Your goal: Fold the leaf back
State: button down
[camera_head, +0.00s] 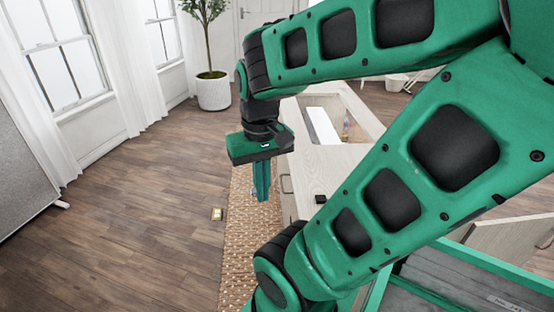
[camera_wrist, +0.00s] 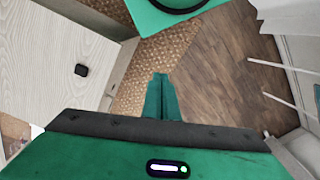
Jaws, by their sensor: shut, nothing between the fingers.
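The sewing cabinet has a pale wood top (camera_head: 335,160), partly hidden behind my green arm. An opening in its far part shows a white object (camera_head: 322,127) inside. The wood top also fills the left of the wrist view (camera_wrist: 50,70). A pale panel (camera_head: 512,240) stands out at the right; I cannot tell which panel is the leaf. My gripper (camera_head: 261,198) points down to the left of the cabinet, above the woven rug and apart from the top. Its fingers (camera_wrist: 160,76) are together with nothing between them.
A small black item (camera_head: 320,198) lies on the cabinet top. A handle (camera_head: 285,184) is on the cabinet's left side. A woven rug (camera_head: 238,240) runs alongside, with a small yellowish item (camera_head: 217,214) at its edge. A potted tree (camera_head: 213,92) stands behind. Wood floor at left is clear.

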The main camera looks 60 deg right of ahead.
jog(key=w+d+f+n+g+h, duration=0.1)
jog(key=w+d+f+n+g, duration=0.2)
jog(key=w+d, duration=0.6)
jog(key=w+d+f+n+g+h, duration=0.25)
jog(key=w+d, duration=0.45)
jog(key=d, duration=0.5)
jog(key=w+d+f+n+g+h, duration=0.35)
jog(key=w+d+f, duration=0.25)
jog(key=f, duration=0.3)
jog(key=w+d+f+n+g+h, duration=0.2)
jog(key=w+d+f+n, duration=0.3)
jog(key=f, duration=0.3)
jog(key=s+d, duration=0.6)
jog(key=s, duration=0.1)
jog(key=shift+r, duration=0.3)
jog(key=shift+s, duration=0.1)
